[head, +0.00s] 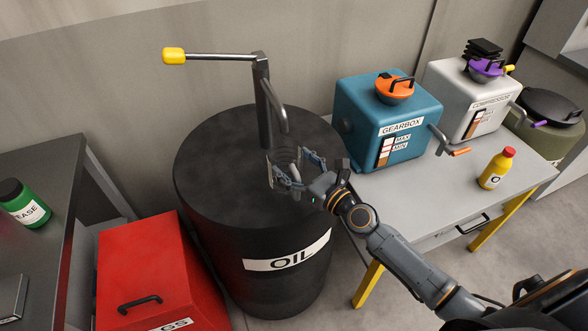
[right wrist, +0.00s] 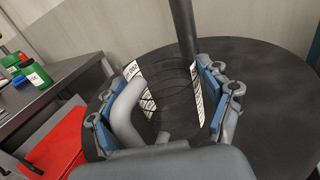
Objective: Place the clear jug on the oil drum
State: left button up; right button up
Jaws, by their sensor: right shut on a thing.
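My right gripper (head: 292,168) is shut around the clear jug (head: 286,155) over the top of the black oil drum (head: 220,150). In the right wrist view the see-through jug (right wrist: 172,88) stands upright between the two blue-padded fingers, with white printed strips on its sides and a grey handle (right wrist: 127,112) toward the wrist. The jug is beneath the curved spout of the drum's pump (head: 263,90). I cannot tell whether its bottom touches the drum top. My left gripper is not in view.
A grey table (head: 430,190) right of the drum holds a blue gearbox (head: 362,118), a white compressor (head: 460,85) and a yellow bottle (head: 496,170). A red box (head: 155,265) stands left of the drum. A green grease jar (head: 24,204) is on the dark left bench. The drum top's left side is clear.

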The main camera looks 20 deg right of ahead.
jog(key=shift+f, duration=0.15)
jog(key=o, duration=1.2)
